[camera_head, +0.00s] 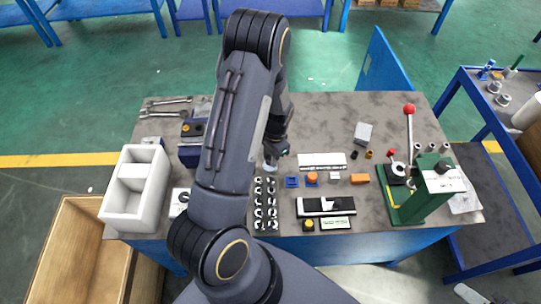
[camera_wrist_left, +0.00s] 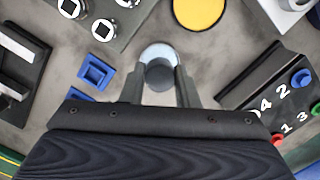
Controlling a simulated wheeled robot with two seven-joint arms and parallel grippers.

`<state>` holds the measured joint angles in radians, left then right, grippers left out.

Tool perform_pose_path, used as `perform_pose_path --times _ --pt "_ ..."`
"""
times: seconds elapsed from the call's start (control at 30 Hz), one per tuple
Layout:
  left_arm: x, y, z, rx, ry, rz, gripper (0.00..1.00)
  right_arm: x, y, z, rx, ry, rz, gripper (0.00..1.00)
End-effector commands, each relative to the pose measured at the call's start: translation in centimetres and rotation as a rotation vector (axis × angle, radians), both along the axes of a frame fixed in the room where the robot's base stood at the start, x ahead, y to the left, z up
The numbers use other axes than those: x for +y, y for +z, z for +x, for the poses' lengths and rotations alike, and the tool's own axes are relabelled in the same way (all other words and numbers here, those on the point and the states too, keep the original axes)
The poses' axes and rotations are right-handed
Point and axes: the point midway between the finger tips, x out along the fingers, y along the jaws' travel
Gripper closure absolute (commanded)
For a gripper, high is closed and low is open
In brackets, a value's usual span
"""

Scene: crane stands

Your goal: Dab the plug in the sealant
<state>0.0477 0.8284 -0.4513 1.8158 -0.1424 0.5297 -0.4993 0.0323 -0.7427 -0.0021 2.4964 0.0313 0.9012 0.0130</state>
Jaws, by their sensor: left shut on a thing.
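My left gripper (camera_head: 272,152) is low over the middle of the workbench, its arm reaching in from the bottom of the head view. In the left wrist view, its fingers (camera_wrist_left: 160,92) are shut on a dark grey round plug (camera_wrist_left: 160,76). A pale, shiny round piece (camera_wrist_left: 158,52) shows at the plug's far end; I cannot tell whether it belongs to the plug or lies beneath it. A flat yellow disc (camera_wrist_left: 198,12), perhaps the sealant, lies on the bench apart from the plug. My arm seems to hide it in the head view. My right gripper is not in view.
A black rack with metal pieces (camera_head: 266,206) and a blue square holder (camera_head: 292,182) are close to the gripper. A numbered panel (camera_wrist_left: 272,98) stands on its other side. A green lever press (camera_head: 420,190) is at the right, a white bin (camera_head: 135,190) at the left.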

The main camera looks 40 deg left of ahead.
Motion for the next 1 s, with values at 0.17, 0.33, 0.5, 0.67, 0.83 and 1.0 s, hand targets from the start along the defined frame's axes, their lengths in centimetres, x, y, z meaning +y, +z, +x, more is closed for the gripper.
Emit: perform_pose_path --times 0.17,0.33,0.5,0.67,0.83,1.0 --pt "0.0 0.01 0.01 0.0 0.0 0.0 0.9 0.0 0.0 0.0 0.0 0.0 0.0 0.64" --pt "0.0 -0.07 0.0 0.0 0.0 0.0 0.9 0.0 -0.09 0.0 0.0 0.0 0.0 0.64" --pt "0.0 -0.29 0.0 0.0 0.0 0.0 0.9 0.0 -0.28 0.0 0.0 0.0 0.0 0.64" --pt "0.0 -0.48 0.01 0.0 0.0 0.0 0.9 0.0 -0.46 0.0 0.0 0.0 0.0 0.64" --pt "0.0 -0.7 0.01 0.0 0.0 0.0 0.9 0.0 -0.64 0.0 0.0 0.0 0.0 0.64" --pt "-0.01 -0.9 0.0 0.0 0.0 0.0 0.9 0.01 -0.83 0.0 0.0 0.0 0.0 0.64"
